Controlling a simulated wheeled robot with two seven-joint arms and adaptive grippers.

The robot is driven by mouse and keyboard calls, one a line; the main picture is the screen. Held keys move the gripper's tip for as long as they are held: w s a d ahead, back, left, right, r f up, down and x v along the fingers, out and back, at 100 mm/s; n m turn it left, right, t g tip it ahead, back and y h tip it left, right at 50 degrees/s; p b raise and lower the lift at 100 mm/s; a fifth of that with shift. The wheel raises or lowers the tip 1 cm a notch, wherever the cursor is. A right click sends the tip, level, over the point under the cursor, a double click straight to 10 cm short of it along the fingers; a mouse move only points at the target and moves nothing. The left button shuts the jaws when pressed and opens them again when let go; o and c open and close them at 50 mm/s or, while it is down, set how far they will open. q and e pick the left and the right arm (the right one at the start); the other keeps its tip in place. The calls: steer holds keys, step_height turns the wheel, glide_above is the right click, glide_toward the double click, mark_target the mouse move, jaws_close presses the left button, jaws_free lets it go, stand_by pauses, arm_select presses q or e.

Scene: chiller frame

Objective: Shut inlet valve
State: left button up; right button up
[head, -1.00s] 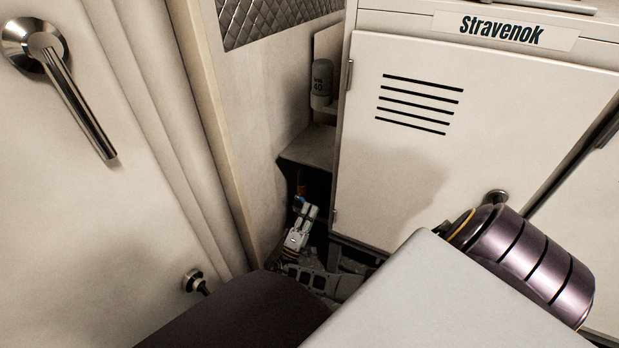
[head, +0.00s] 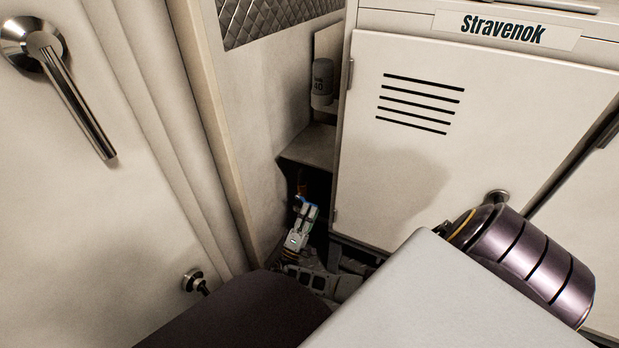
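My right gripper (head: 306,212) is in the dark recess left of the white cabinet door, low in the middle of the head view. Its fingers point up toward a small blue part (head: 299,201) below an orange-brown pipe-like piece (head: 302,187). The blue part may be the inlet valve's handle, but it is too small and dark to be sure. The fingertips are at or very close to it; I cannot tell whether they touch or grip it. My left gripper is not in view.
The closed cabinet door (head: 400,150) labelled Stravenok bounds the recess on the right, and a pale wall (head: 255,140) on the left. A shelf (head: 311,146) overhangs it, with a grey canister (head: 322,82) above. A door with a long metal handle (head: 75,100) is at left.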

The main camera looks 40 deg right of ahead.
steer(key=v, duration=0.7)
stand_by(0.4)
steer(key=shift+s+a, duration=0.1)
steer(key=shift+s, duration=0.15)
stand_by(0.5)
